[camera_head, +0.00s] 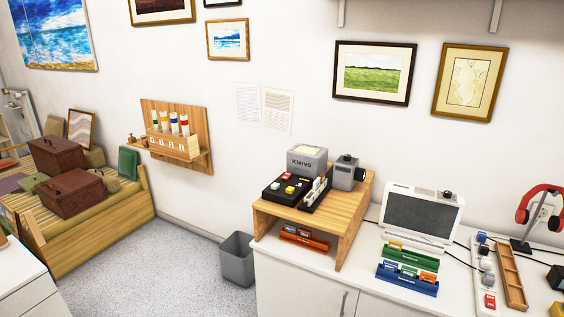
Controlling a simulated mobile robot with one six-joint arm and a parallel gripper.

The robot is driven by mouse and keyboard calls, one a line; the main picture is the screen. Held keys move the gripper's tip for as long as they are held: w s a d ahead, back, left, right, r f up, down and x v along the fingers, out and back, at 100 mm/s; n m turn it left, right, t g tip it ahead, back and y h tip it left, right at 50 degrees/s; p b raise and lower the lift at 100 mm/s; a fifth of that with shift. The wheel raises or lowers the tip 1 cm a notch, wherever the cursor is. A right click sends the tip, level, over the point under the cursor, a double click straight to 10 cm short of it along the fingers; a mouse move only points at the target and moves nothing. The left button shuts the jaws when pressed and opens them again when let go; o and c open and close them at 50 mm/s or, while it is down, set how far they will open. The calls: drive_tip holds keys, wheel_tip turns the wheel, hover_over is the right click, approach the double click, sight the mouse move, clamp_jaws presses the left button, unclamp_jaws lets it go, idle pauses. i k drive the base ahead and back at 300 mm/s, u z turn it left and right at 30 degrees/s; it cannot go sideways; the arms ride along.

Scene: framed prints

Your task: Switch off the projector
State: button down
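No thing in view is labelled as a projector. A white strip (483,268) with plugs and a red piece (490,301), possibly a switch, lies on the counter at the right. No on or off light can be made out. My gripper is out of view.
A white-framed screen (422,215) stands on the white counter, with green (404,257) and blue (407,280) racks in front. A wooden tray (509,277) and red headphones (541,200) are at the right. A grey bin (238,262) stands on the floor. Open floor lies left of it.

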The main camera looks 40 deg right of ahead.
sight(286, 177)
drive_tip(key=z, duration=0.3)
drive_tip(key=i, duration=1.35)
